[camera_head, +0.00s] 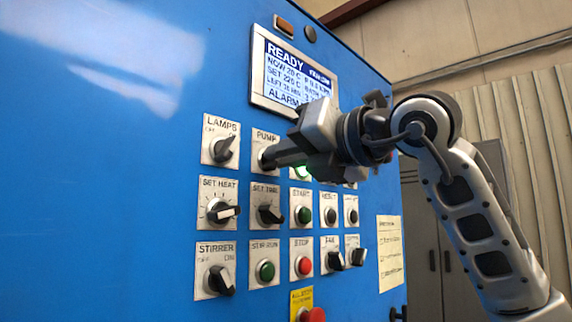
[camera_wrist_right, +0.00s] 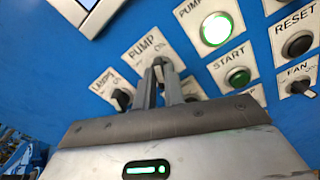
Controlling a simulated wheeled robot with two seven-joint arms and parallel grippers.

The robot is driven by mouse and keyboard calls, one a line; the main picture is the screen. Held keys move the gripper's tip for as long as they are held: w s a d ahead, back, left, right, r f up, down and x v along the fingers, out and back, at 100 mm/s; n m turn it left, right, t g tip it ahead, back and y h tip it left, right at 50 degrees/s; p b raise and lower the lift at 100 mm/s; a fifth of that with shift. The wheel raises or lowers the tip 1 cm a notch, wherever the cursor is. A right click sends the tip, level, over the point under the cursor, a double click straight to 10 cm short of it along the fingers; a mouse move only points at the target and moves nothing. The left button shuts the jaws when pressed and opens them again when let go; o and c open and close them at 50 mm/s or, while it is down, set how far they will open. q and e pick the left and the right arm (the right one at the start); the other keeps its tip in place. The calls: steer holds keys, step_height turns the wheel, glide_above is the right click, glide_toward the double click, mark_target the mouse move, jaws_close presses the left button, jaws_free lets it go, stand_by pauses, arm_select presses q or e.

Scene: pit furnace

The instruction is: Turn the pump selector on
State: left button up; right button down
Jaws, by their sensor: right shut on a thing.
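The pump selector (camera_head: 265,158) is a small dark knob on a white plate marked PUMP, in the upper row of the blue panel. My right gripper (camera_head: 272,160) is at this knob, its fingers shut on it and covering most of it. In the right wrist view the two fingers of the right gripper (camera_wrist_right: 165,75) close around the pump selector (camera_wrist_right: 158,64), below the PUMP label. The knob's exact angle is largely hidden. A lit green-white pump lamp (camera_wrist_right: 217,30) shows in the wrist view. My left gripper is not in view.
The lamps selector (camera_head: 223,149) is just left of the pump selector, and the set time knob (camera_head: 269,213) is below it. A green start button (camera_head: 303,215) and red stop button (camera_head: 304,265) are close by. A display (camera_head: 292,75) reading READY is above. A red button (camera_head: 312,315) is at the bottom.

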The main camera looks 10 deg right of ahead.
steer(key=shift+m, duration=0.6)
steer(key=c, duration=1.5)
jaws_free()
arm_select(q)
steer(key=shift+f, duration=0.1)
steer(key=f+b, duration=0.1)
steer(key=b, duration=0.2)
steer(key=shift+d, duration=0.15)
arm_select(e)
steer(key=v, duration=1.6)
steer(key=shift+w, duration=0.1)
